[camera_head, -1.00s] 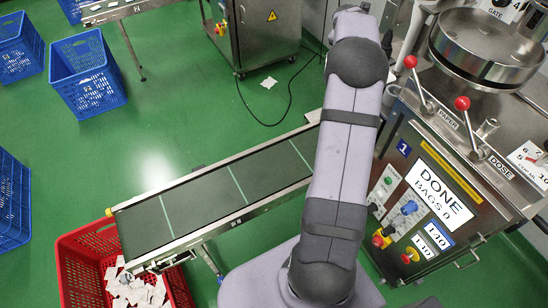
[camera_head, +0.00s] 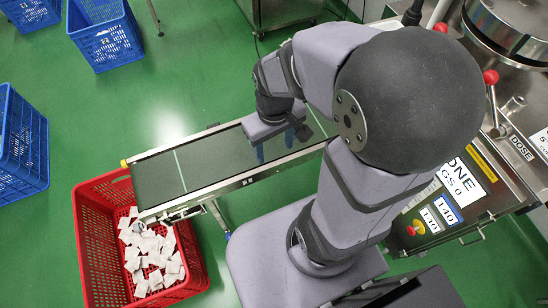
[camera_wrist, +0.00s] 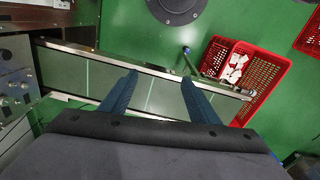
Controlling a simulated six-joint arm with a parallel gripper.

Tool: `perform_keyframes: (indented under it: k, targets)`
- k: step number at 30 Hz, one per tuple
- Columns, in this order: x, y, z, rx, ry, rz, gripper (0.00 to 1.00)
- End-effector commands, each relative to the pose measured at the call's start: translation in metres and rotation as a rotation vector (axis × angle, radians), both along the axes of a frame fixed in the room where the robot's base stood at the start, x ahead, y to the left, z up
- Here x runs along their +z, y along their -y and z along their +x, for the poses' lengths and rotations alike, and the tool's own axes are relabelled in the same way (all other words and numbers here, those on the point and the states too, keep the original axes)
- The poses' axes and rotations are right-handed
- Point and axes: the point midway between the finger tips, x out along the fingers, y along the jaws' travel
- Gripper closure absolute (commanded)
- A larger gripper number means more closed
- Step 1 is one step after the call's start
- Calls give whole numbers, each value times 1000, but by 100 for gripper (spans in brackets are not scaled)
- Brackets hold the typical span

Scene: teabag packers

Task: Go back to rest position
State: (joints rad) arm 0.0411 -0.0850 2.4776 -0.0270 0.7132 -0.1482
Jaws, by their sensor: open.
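My gripper (camera_head: 274,146) is over the conveyor in the head view, with its blue fingers pointing down. The wrist view shows the two fingers (camera_wrist: 160,85) spread apart, with nothing between them but the belt beyond. My arm is folded, with its large dark elbow high in the middle right of the head view. It hides part of the machine (camera_head: 482,205) and the right end of the conveyor.
The conveyor belt (camera_head: 152,180) is empty in its visible part. A red crate (camera_head: 88,240) with several white teabags (camera_head: 150,262) stands below its left end. Blue crates (camera_head: 108,42) stand on the green floor at left. Red-knobbed levers (camera_head: 491,77) rise on the machine.

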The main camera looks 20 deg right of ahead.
Motion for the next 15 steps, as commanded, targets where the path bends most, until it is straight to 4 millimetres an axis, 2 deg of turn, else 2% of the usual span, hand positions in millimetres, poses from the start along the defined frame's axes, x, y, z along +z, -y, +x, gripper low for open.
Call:
perform_keyframes:
  k: [1, 3, 6, 15]
  targets:
    - [-2, -6, -11, -40, -11, 8, 44]
    - [-5, -11, -22, -86, -22, 15, 44]
    - [-7, -14, -29, -120, -32, 20, 44]
    - [-7, -15, -31, -130, -34, 21, 44]
